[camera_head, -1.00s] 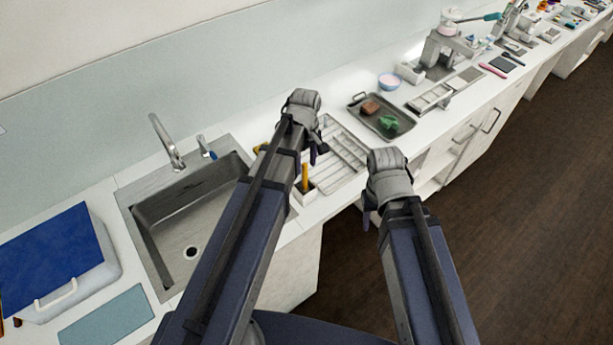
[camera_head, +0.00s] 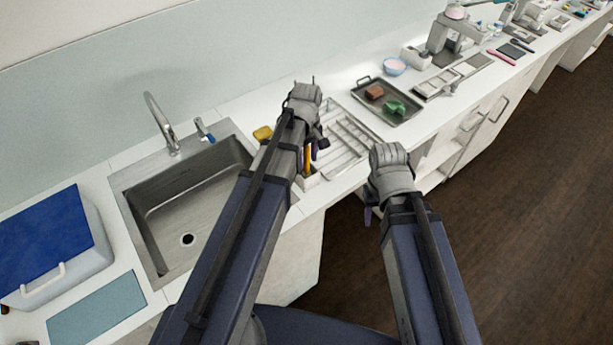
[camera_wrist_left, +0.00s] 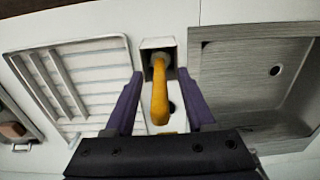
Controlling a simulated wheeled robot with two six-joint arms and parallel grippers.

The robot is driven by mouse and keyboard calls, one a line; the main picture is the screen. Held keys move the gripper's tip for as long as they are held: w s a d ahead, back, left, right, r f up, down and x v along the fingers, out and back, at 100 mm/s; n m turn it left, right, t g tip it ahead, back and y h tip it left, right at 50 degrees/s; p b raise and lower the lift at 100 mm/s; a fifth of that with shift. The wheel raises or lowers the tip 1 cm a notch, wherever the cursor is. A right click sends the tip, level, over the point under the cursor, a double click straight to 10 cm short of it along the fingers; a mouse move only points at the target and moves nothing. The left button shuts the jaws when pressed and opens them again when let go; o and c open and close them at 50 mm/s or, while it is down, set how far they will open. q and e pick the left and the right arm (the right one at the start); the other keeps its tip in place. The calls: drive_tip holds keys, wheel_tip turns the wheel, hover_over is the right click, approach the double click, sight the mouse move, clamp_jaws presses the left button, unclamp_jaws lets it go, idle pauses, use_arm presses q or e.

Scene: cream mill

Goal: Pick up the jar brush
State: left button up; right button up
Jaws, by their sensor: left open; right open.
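The jar brush, its yellow-orange handle (camera_head: 307,158) upright, stands in a small white holder (camera_head: 309,181) on the counter between sink and drying rack. In the left wrist view the handle (camera_wrist_left: 159,95) lies between the two purple fingers of my left gripper (camera_wrist_left: 160,82), and the white holder (camera_wrist_left: 146,44) shows at its far end. The left fingers are open, with a gap on both sides of the handle. In the head view my left gripper (camera_head: 314,148) is at the handle, partly hidden by its wrist. My right gripper (camera_head: 369,213) is open and empty off the counter's front edge, mostly hidden.
The steel sink (camera_head: 150,235) with its faucet (camera_head: 161,125) is left of the holder. A yellow sponge (camera_head: 263,133) lies behind the left arm. The wire rack (camera_head: 345,135) is to the right, then a dark tray (camera_head: 385,118) with brown and green pieces.

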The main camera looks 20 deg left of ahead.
use_arm(q)
wheel_tip(320, 180, down, 2)
drive_tip(key=shift+f+b, duration=0.1)
drive_tip(key=shift+b, duration=0.45)
clamp_jaws()
